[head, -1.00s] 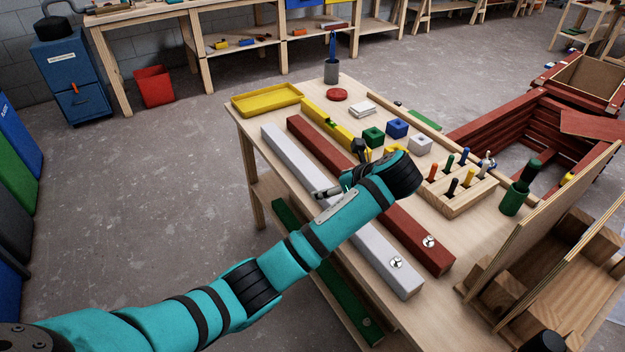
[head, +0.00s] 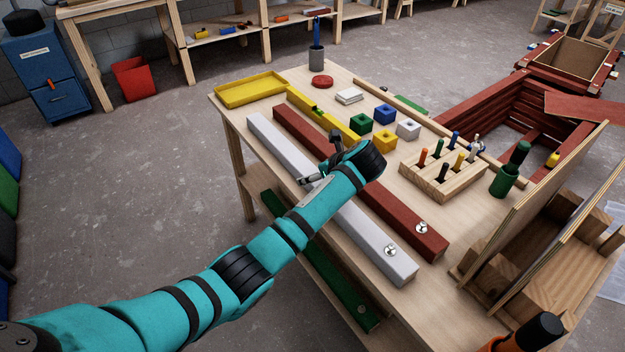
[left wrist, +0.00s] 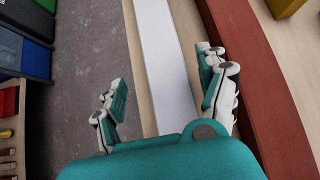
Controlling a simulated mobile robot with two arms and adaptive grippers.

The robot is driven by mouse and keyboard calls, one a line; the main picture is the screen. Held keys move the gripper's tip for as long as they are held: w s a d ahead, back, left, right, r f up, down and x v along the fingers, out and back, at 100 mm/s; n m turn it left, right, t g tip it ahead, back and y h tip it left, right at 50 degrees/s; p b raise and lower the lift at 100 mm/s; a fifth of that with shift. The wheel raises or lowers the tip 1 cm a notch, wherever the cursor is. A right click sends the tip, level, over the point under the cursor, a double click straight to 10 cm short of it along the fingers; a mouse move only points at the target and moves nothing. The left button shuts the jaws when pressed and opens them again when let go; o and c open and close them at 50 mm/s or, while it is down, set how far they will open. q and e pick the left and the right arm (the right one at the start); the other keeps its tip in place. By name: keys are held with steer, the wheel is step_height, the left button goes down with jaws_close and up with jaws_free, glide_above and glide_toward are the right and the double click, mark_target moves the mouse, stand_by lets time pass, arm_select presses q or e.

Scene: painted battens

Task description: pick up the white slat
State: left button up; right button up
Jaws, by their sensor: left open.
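The white slat (head: 370,243) lies flat along the near left side of the wooden table, with a round metal knob near its closer end. My left gripper (head: 322,160) is above the slat, and my forearm hides part of its middle. In the left wrist view the slat (left wrist: 164,70) runs between the two open fingers (left wrist: 164,88), nearer the right finger. Nothing is held. My right gripper does not show.
A red slat (head: 400,220) lies parallel, just right of the white one, with a narrow gap. Beyond are a yellow level (head: 335,120), coloured blocks (head: 385,114) and a wooden peg holder (head: 440,180). A green slat (head: 335,282) lies on the lower shelf.

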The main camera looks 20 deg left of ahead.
arm_select(q)
steer(key=x, duration=0.5)
steer(key=shift+w+d, duration=0.2)
steer(key=shift+d, duration=0.1)
jaws_close()
steer(key=shift+r, duration=0.15)
